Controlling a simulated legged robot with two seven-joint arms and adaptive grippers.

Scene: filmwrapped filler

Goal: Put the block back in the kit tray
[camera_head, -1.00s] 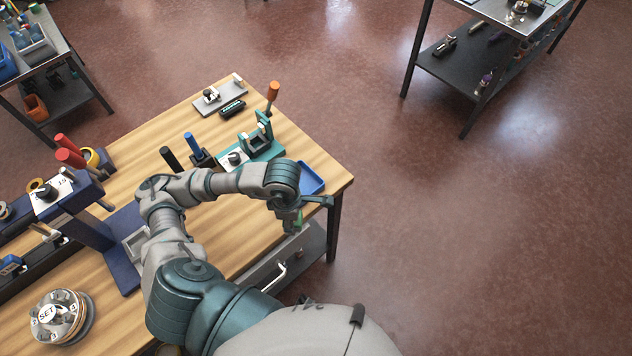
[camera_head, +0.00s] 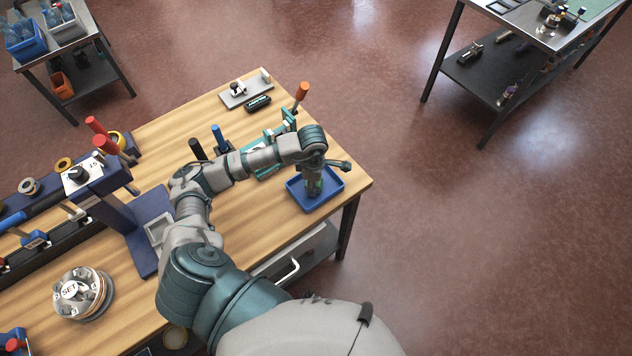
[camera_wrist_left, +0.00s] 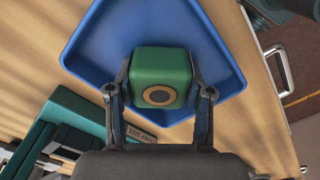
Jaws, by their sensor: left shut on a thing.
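In the left wrist view the tray (camera_wrist_left: 100,45) spreads behind and around the block. The arm hides most of the block in the head view, and I cannot tell whether the block touches the tray floor. My right gripper is not in view.
A teal fixture (camera_head: 270,138) with an orange-handled lever stands just behind the tray. A navy press (camera_head: 100,190) and a round SET dial (camera_head: 80,293) stand on the left. A drawer with a handle (camera_head: 288,270) is under the front edge. Bare wood (camera_head: 235,225) lies left of the tray.

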